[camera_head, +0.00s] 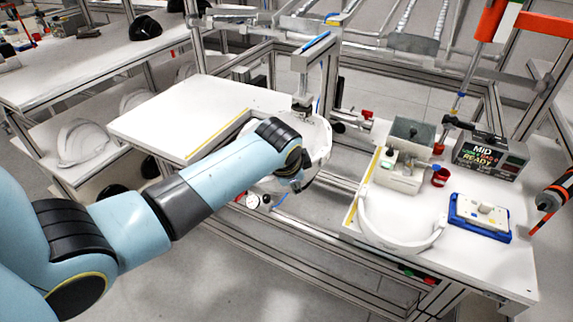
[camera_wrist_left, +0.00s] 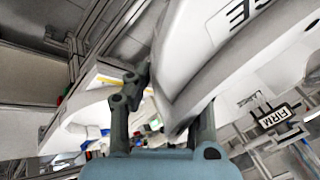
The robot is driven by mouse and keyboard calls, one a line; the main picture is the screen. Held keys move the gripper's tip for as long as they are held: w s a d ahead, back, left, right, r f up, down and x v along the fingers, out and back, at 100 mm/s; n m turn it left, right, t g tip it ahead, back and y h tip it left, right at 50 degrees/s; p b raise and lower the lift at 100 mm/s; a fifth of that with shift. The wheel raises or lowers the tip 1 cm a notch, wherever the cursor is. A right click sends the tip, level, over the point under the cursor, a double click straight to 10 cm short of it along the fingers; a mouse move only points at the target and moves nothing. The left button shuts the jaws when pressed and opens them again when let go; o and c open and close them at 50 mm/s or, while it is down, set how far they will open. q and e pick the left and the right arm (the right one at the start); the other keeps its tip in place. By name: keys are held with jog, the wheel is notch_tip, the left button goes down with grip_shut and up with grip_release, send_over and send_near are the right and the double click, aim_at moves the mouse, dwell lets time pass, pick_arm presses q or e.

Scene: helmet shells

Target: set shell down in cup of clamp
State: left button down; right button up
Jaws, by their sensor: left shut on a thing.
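A white helmet shell (camera_head: 319,150) shows in the head view, partly hidden behind my left forearm and wrist. It is large in the left wrist view (camera_wrist_left: 195,50), with dark letters on its side. My left gripper (camera_wrist_left: 165,110) is shut on the shell's edge, one finger on each side. In the head view the left gripper (camera_head: 293,183) is at the shell's near side. The clamp (camera_head: 305,75) is an upright grey frame with a blue strip, directly above and behind the shell. Its cup is hidden, so I cannot tell whether the shell touches it. My right gripper is not in view.
A white table (camera_head: 165,118) lies left of the clamp. White shells (camera_head: 82,142) sit on a lower shelf.

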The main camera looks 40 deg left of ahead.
pick_arm(q)
jog(key=w+b, duration=0.1)
jog(key=w, duration=0.2)
jog(key=w+a+b, duration=0.1)
jog(key=w, duration=0.2)
jog(key=w+a+b, duration=0.1)
jog(key=w+b, duration=0.1)
jog(key=shift+w+f, duration=0.1)
jog(key=shift+w, duration=0.3)
jog(key=shift+w+a+f+b, duration=0.1)
jog(key=shift+w+f+b, duration=0.15)
jog(key=shift+w+b, duration=0.05)
jog(key=shift+f+b, duration=0.55)
jog(key=shift+f, duration=0.65)
jog(key=shift+f+p, duration=0.2)
jog(key=shift+p, duration=0.15)
jog(key=c, duration=1.2)
grip_release()
jog(key=shift+s, duration=0.1)
jog(key=shift+o, duration=0.4)
jog(key=shift+f, duration=0.1)
